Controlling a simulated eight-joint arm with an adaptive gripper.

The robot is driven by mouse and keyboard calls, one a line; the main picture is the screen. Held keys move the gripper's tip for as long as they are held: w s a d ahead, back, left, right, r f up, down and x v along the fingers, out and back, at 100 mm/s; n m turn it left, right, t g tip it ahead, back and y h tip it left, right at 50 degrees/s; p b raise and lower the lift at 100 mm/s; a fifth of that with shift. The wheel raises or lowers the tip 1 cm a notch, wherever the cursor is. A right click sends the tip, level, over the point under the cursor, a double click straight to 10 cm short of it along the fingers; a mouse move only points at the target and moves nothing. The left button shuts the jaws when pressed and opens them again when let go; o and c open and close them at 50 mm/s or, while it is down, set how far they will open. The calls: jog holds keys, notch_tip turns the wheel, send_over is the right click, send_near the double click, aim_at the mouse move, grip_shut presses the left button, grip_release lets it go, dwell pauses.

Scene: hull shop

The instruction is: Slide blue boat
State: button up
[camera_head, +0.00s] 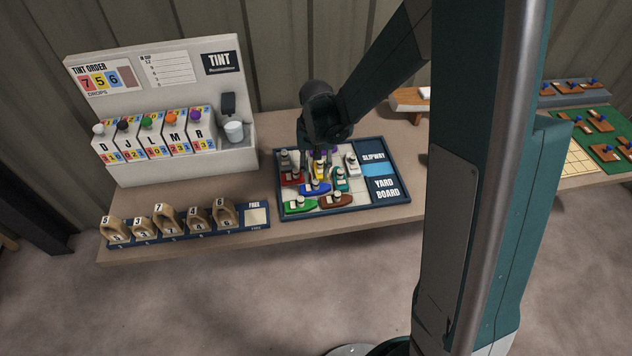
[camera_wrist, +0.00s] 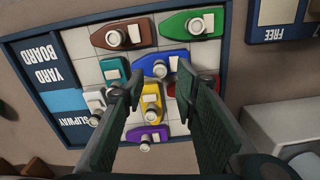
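The blue boat (camera_head: 313,189) lies crosswise on the yard board (camera_head: 400,198), with the green and brown boats nearer the front. In the wrist view the blue boat (camera_wrist: 150,66) shows just beyond my fingertips, partly covered by the right finger. My gripper (camera_wrist: 160,72) is open, its fingers apart, with the yellow boat (camera_wrist: 151,101) visible between them. No boat is visibly held. I cannot tell whether a finger touches the boats.
The teal boat (camera_wrist: 113,70) is beside the blue one; the brown boat (camera_wrist: 124,34) and green boat (camera_wrist: 193,23) lie along one edge. The white boat (camera_head: 352,164), red boat (camera_head: 291,178) and purple boat (camera_wrist: 147,136) are close around. The slipway (camera_head: 374,158) is clear.

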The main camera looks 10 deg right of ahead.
aim_at(316, 181)
jog(key=shift+f, duration=2.65)
jog(key=shift+c, duration=0.7)
grip_shut()
